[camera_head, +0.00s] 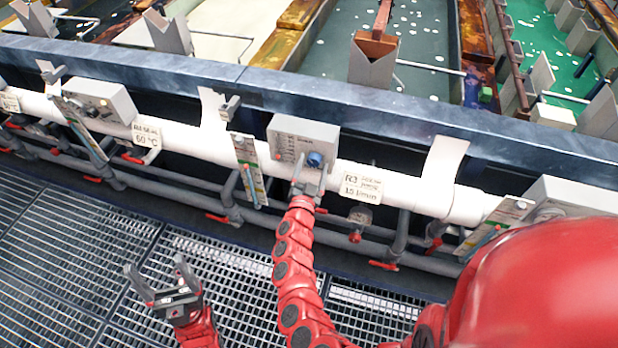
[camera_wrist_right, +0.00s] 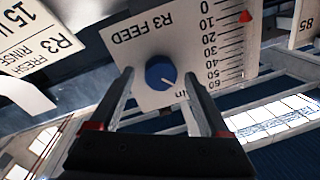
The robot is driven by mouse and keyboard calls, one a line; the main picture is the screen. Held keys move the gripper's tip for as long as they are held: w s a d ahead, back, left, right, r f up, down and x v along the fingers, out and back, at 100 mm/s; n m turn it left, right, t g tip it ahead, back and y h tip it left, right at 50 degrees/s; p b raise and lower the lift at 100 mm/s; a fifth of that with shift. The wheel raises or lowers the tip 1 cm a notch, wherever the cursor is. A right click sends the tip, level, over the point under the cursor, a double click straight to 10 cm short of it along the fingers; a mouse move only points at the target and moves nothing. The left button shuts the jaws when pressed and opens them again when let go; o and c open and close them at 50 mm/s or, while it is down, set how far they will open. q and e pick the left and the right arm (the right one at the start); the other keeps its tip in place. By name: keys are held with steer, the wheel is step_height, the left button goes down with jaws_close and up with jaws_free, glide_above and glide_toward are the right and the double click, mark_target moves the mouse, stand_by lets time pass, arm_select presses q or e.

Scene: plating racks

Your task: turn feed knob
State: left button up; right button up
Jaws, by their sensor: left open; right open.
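The blue feed knob (camera_head: 315,159) sits on the front of a grey box (camera_head: 288,128) on the rail. In the right wrist view the knob (camera_wrist_right: 159,72) is on a plate marked "R3 FEED", its white line pointing to the lower right. A scale (camera_wrist_right: 222,45) from 0 to 60 has a red marker (camera_wrist_right: 246,16) near 10. My right gripper (camera_head: 311,180) is open just below the knob; in the wrist view its fingers (camera_wrist_right: 157,78) lie on either side of the knob. Contact cannot be told. My left gripper (camera_head: 158,280) is open and empty above the grating.
A white pipe (camera_head: 405,187) with a sign "R3 15 l/min" (camera_head: 361,187) runs along the tank rail (camera_head: 420,120). Grey pipes with red valve handles (camera_head: 384,265) lie below. A flow gauge (camera_head: 250,165) stands left of the box. The grating (camera_head: 60,270) is clear at left.

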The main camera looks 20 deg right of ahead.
steer(key=shift+s+a+f, duration=0.15)
steer(key=shift+s+a, duration=0.15)
steer(key=shift+s, duration=0.05)
steer(key=b+v, duration=0.3)
steer(key=v, duration=1.3)
steer(key=shift+s+r, duration=0.25)
